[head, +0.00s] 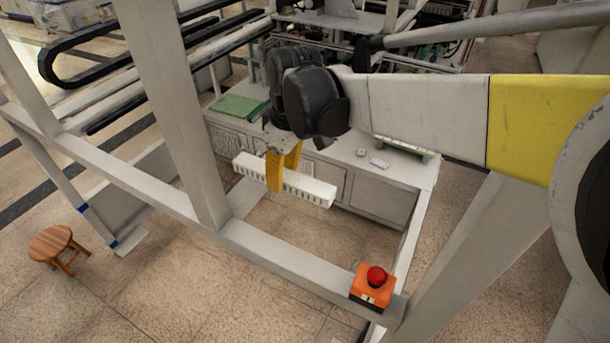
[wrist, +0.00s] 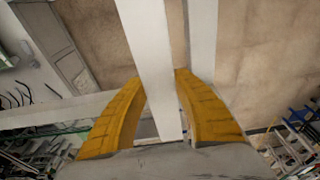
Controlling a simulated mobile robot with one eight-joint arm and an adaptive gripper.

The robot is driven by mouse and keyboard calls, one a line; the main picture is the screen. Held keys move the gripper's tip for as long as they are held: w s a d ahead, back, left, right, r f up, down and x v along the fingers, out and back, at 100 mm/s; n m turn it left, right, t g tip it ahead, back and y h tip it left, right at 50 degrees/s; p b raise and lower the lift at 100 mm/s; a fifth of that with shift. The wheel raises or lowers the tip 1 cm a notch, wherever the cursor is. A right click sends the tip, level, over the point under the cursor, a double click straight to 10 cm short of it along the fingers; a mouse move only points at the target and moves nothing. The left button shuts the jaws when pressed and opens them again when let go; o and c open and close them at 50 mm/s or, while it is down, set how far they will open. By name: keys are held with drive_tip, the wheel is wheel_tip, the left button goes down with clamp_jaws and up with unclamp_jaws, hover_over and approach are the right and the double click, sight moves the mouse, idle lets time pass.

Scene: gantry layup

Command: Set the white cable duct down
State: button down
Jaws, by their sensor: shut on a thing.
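The white cable duct (head: 308,188) is a long slotted white bar. My gripper (head: 275,184) has yellow fingers and is shut on the duct near its middle. In the head view the duct hangs in the air in front of the white cabinet, slanting down to the right. In the wrist view the duct (wrist: 148,50) runs up between the two yellow fingers (wrist: 160,100). What lies directly below the duct is hard to tell.
A white cabinet top (head: 335,157) behind carries a green folder (head: 240,108) and small parts. Grey frame beams (head: 270,252) cross in front. An orange box with a red button (head: 374,284) sits on the beam. A wooden stool (head: 55,245) stands on the floor at left.

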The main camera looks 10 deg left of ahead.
drive_tip(key=p, duration=0.2)
hover_over(285, 255)
drive_tip(key=f, duration=0.6)
drive_tip(key=shift+w, duration=0.25)
drive_tip(key=shift+s+d+f, duration=0.1)
drive_tip(key=shift+s+f, duration=0.15)
drive_tip(key=shift+f, duration=0.3)
wheel_tip(285, 255, down, 4)
drive_tip(key=shift+w+r, duration=0.1)
drive_tip(key=shift+r, duration=0.1)
drive_tip(key=c, duration=1.1)
unclamp_jaws()
drive_tip(key=shift+f, duration=0.1)
drive_tip(key=shift+o, duration=0.2)
wheel_tip(285, 255, up, 12)
drive_tip(key=d, duration=0.1)
drive_tip(key=shift+s+d, duration=0.35)
